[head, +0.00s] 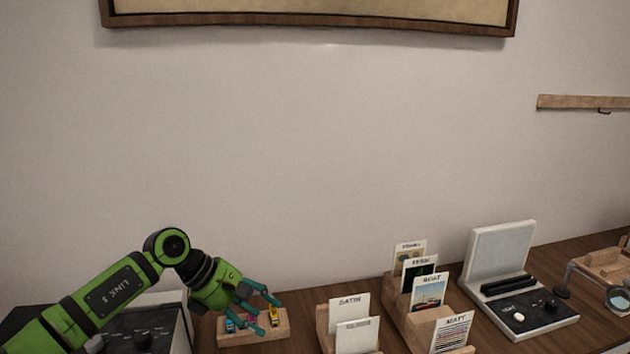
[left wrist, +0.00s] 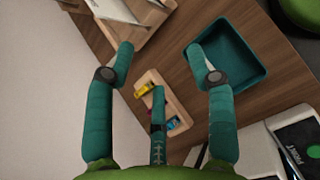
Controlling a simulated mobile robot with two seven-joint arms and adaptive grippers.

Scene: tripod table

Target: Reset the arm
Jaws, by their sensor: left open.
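My left arm (head: 110,290) is green and comes in from the lower left of the head view. My left gripper (head: 268,315), with teal fingers, hangs above a small wooden block (head: 235,340) that holds small coloured pieces. In the left wrist view the gripper (left wrist: 162,68) is open, its fingers well apart with nothing between their tips. The wooden block (left wrist: 180,101) lies beyond the fingers there, with a yellow piece (left wrist: 143,90) and others. A central teal finger partly covers the block. My right gripper is not in view.
Wooden card holders (head: 398,312) with upright labelled cards stand right of the gripper. A white-framed device (head: 515,290) stands farther right. A teal tray (left wrist: 226,55) shows in the left wrist view. A dark box (head: 150,325) stands behind my left arm.

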